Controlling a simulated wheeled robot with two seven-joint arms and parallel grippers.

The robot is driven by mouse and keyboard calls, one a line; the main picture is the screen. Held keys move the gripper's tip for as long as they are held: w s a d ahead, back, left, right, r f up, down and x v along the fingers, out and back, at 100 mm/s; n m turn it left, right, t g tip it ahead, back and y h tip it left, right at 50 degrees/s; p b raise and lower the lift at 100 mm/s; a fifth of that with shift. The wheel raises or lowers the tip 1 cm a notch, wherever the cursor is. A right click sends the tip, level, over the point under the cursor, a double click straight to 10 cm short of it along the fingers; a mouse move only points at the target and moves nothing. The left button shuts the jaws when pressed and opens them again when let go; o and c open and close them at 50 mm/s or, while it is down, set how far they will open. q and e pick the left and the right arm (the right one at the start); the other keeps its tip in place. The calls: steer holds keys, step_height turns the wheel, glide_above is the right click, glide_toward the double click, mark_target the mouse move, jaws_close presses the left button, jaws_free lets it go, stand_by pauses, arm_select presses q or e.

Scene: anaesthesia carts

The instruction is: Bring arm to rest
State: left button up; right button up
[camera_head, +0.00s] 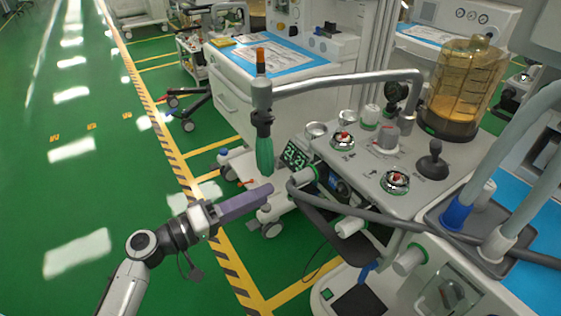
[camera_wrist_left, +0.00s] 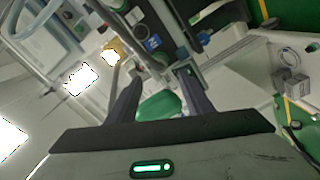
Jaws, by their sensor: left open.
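My left gripper (camera_head: 262,194) comes in from the lower left, with its purple-grey fingers pointing right toward the anaesthesia machine (camera_head: 350,165). Its tips are close below the green breathing bag (camera_head: 265,156) in the head view. In the left wrist view the gripper (camera_wrist_left: 160,74) has its two fingers spread apart. The green bag (camera_wrist_left: 160,106) shows between them there, but I cannot tell whether they touch it. The bag hangs below a grey bent pipe (camera_head: 350,82) with an orange-tipped top. My right gripper is in neither view.
A dark hose (camera_head: 420,221) and white ports stick out from the machine beside the left fingertips. An amber canister (camera_head: 463,90) stands on the machine top. A white cart (camera_head: 265,60) stands behind. Green floor (camera_head: 80,170) to the left is clear.

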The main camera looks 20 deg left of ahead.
arm_select(q)
steer(key=s+d+f+m+g+y+p, duration=0.1)
steer(key=s+d+f+g+y, duration=0.1)
steer(key=s+f, duration=0.35)
steer(key=s+d+f+m+g+y+p, duration=0.1)
steer(key=s+f+g+y+p, duration=0.15)
steer(key=f, duration=0.55)
steer(key=s+d+f+m+g+y+p, duration=0.1)
steer(key=s+f+m+y, duration=0.3)
steer(key=s, duration=0.7)
steer(key=shift+s+d+f+m, duration=0.25)
steer(key=shift+s+d+m, duration=0.15)
steer(key=shift+d+m, duration=0.25)
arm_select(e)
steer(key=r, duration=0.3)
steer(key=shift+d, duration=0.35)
